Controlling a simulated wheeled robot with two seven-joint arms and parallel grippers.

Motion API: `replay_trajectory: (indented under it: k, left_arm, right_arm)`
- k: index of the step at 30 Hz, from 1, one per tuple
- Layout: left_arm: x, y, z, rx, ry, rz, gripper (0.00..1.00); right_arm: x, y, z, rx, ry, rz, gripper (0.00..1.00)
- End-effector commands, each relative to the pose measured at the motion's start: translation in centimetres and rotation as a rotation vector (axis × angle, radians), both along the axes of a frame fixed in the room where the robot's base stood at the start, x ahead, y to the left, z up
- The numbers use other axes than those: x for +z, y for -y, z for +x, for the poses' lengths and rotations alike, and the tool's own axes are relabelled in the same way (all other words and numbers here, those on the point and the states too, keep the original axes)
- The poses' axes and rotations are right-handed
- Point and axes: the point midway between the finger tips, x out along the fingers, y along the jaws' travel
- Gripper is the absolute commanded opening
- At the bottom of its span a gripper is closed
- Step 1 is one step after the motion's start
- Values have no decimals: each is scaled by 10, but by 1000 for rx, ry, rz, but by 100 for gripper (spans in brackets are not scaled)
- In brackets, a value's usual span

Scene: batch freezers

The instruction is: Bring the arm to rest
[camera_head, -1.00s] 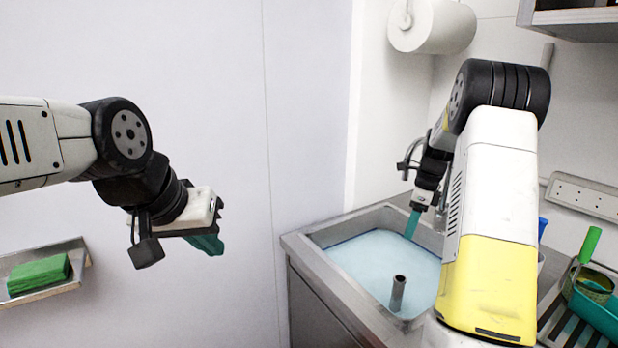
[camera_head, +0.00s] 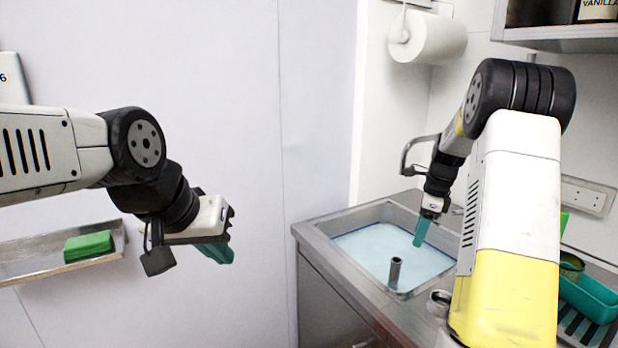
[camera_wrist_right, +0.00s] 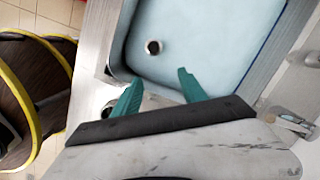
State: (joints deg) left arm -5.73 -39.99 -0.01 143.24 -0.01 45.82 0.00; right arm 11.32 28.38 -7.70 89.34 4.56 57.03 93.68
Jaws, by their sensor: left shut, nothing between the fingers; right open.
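My left gripper (camera_head: 217,252) has green fingers and hangs in front of the pale wall at the left, shut and empty. My right gripper (camera_head: 421,232) points down over the sink (camera_head: 322,232). In the right wrist view its two green fingers (camera_wrist_right: 158,88) stand apart with nothing between them. The sink holds pale blue water, and a short metal pipe (camera_head: 395,270) stands up in it. The pipe also shows in the right wrist view (camera_wrist_right: 153,47), beyond the fingers and apart from them.
A metal shelf (camera_head: 30,262) with a green sponge (camera_head: 88,246) is at the left. A teal tray (camera_head: 590,298) stands at the right. Yellow-rimmed round things (camera_wrist_right: 30,95) show in the right wrist view.

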Motion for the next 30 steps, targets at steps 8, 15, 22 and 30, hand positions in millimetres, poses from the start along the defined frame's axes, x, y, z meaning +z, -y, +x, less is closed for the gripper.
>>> replay_trajectory:
  k: [8, 15, 22, 30]
  left_arm:
    - [0, 0, 0, 0, 2, 0, 0]
    - [0, 0, 0, 0, 2, 0, 0]
    - [0, 0, 0, 0, 2, 0, 0]
    - [0, 0, 0, 0, 2, 0, 0]
  right_arm:
    - [37, -20, -19, 176, 71, -20, 50]
    - [83, -50, -54, 449, 173, -61, 50]
    - [137, -99, -127, 910, 341, -169, 50]
    - [159, -147, -232, 1516, 527, -393, 50]
